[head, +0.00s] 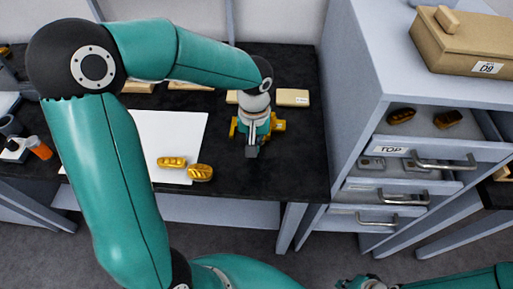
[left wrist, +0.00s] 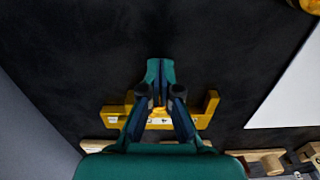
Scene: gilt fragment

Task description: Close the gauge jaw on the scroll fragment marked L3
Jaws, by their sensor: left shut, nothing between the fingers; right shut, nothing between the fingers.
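The yellow gauge (head: 278,125) lies on the black worktop, partly hidden under my left gripper (head: 251,152). In the left wrist view the gauge (left wrist: 202,118) has an upright end at the right and small white marks. My left gripper (left wrist: 160,68) is shut and empty over it; contact cannot be told. Two gold fragments sit by the white sheet: a long one (head: 172,162) on it and a rounder one (head: 200,172) at its lower right edge. No L3 mark is readable, and none is clearly in the gauge. My right gripper (head: 362,283) is shut and empty at the bottom edge.
The grey cabinet (head: 345,100) stands right of the worktop. Its open top drawer, labelled TOP (head: 390,149), holds two dark gold fragments (head: 401,116). A tan box marked D9 (head: 465,45) is on top. Wooden blocks (head: 293,97) line the back. An orange-capped bottle (head: 39,148) stands left.

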